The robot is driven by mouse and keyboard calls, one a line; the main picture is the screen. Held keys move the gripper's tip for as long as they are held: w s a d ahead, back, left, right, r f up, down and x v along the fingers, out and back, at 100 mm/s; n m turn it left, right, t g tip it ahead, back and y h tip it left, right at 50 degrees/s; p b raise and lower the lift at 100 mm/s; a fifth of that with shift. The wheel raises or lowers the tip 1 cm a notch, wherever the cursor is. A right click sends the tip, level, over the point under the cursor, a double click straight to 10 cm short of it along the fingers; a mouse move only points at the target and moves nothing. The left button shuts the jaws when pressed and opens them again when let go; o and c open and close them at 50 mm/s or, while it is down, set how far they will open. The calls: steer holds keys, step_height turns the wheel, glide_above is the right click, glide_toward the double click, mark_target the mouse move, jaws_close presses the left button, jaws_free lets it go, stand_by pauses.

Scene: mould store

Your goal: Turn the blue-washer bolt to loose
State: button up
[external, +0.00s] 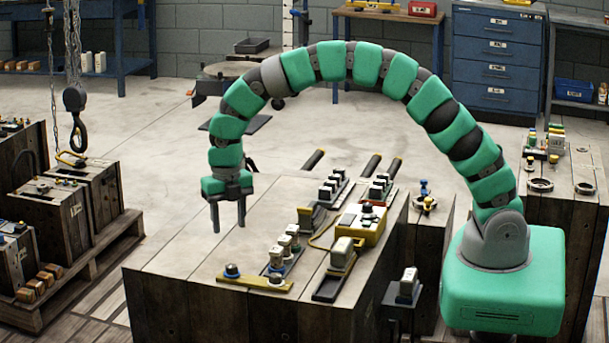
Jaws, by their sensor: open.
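A bolt with a blue washer (232,270) sits at the left end of a flat yellow bar (254,282) near the front edge of the wooden block top. A second bolt head (276,279) sits at the bar's right end; its washer colour is hard to tell. My gripper (229,227) points down with its two dark fingers apart and nothing between them. It hangs above the block top, above the blue-washer bolt in the picture and apart from it. The bolt's turn position is too small to read.
Right of the bar stand pale blocks on dark rails (335,277) and a yellow box (361,226). Several dark bars lie at the back. The block top (180,255) is clear on the left. A chain hook (75,108) hangs over wooden crates at far left.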

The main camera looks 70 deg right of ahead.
steer(key=shift+r, duration=1)
